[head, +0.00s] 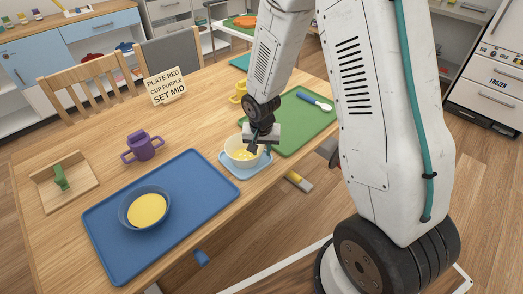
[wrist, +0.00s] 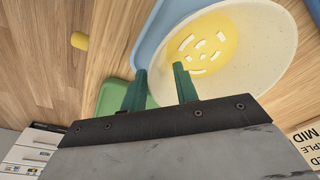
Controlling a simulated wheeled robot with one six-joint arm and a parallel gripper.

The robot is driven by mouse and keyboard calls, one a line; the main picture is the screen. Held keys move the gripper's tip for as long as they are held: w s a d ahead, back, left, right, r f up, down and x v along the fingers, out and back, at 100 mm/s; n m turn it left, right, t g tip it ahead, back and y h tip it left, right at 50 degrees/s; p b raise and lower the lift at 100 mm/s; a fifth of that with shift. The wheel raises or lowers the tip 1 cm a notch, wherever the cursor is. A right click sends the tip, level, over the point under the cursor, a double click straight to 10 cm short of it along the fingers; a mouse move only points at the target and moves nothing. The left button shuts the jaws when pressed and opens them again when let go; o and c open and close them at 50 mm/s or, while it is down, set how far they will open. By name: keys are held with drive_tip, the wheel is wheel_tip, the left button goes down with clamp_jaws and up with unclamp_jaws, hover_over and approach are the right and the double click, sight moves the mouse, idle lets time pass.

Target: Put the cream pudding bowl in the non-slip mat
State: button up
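The cream pudding bowl (head: 232,153), with yellow inside, appears to sit on a small light-blue mat (head: 231,169), which looks like the non-slip mat. The bowl (wrist: 255,75) fills the upper right of the wrist view, with pale slot shapes on its yellow bottom. The light-blue mat (wrist: 150,45) shows beside and under it. My gripper (head: 256,148) is low at the bowl's right side. In the wrist view my gripper (wrist: 160,82) has its two green fingers apart, one inside the bowl and one outside, astride the rim. A gap shows between them.
A large blue mat (head: 200,210) holds a blue bowl (head: 146,209) with yellow contents at left. A purple two-handled cup (head: 142,146), a sign (head: 165,87) and a yellow cup (head: 238,91) stand behind. A green mat (head: 300,130) with a spoon lies to the right.

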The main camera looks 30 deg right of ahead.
drive_tip(key=r, duration=0.3)
drive_tip(key=s+r, duration=0.1)
drive_tip(key=r, duration=0.3)
drive_tip(key=a+r, duration=0.1)
drive_tip(key=r, duration=0.3)
drive_tip(key=shift+s, duration=0.25)
drive_tip(key=s+r+n, duration=0.3)
drive_tip(key=s+r, duration=0.9)
drive_tip(key=r, duration=0.2)
drive_tip(key=s+r+n, duration=0.1)
drive_tip(key=s+r, duration=0.1)
drive_tip(key=s, duration=0.5)
drive_tip(key=s+r+n, duration=0.2)
drive_tip(key=s+r, duration=0.1)
drive_tip(key=s, duration=0.4)
drive_tip(key=shift+a+r+y, duration=0.25)
drive_tip(key=shift+a+y, duration=0.15)
